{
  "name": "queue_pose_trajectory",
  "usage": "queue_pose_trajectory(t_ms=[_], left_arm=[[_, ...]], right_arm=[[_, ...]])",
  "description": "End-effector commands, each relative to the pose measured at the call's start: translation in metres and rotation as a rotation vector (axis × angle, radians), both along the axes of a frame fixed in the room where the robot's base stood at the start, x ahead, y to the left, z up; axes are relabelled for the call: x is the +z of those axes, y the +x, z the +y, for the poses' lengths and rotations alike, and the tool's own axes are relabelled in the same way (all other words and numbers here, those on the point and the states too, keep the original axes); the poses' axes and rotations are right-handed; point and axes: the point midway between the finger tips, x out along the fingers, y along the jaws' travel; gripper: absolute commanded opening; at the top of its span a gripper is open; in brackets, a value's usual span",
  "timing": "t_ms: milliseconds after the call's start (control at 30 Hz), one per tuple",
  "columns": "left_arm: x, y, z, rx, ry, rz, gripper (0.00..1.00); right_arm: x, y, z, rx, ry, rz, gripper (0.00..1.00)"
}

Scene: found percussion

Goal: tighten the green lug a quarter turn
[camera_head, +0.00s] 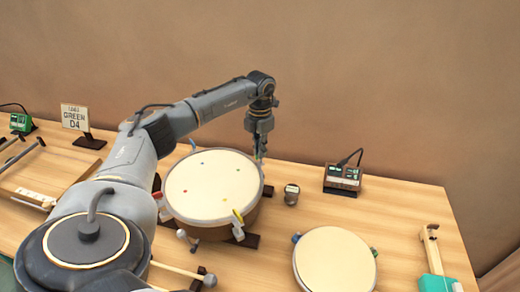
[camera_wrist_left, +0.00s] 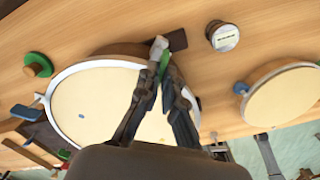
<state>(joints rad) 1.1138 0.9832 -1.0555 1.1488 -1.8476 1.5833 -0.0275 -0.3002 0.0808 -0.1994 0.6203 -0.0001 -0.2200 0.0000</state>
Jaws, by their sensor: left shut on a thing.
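The large drum (camera_head: 212,186) stands on the table with a cream head and coloured dots; it also shows in the left wrist view (camera_wrist_left: 100,95). The green lug (camera_wrist_left: 164,62) is at the drum's rim, in the left wrist view. My left gripper (camera_head: 259,153) reaches down to the rim's back right. It is shut on the green lug, with its fingers (camera_wrist_left: 158,82) on either side in the wrist view. The fingers partly hide the lug. My right gripper is not in view.
A small metal cylinder (camera_head: 291,194) and a tuner box (camera_head: 343,178) stand right of the drum. A smaller drum (camera_head: 335,262) is at front right. A sign (camera_head: 75,118) reading "GREEN D4" stands at back left. A mallet (camera_head: 185,272) lies in front.

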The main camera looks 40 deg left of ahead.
Motion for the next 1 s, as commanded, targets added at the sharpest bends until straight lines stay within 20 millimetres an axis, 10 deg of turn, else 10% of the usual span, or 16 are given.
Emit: queue_pose_trajectory(t_ms=[567, 700, 1000], left_arm=[[0.0014, 0.0008, 0.0009, -0.033, 0.000, -0.004, 0.00], [0.0012, 0.0007, 0.0008, -0.032, 0.001, -0.003, 0.29], [0.0013, 0.0003, 0.0004, -0.033, 0.000, -0.002, 0.29]], right_arm=[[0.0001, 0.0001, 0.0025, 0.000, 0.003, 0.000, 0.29], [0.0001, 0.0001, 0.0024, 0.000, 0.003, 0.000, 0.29], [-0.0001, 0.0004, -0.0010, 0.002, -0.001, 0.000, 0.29]])
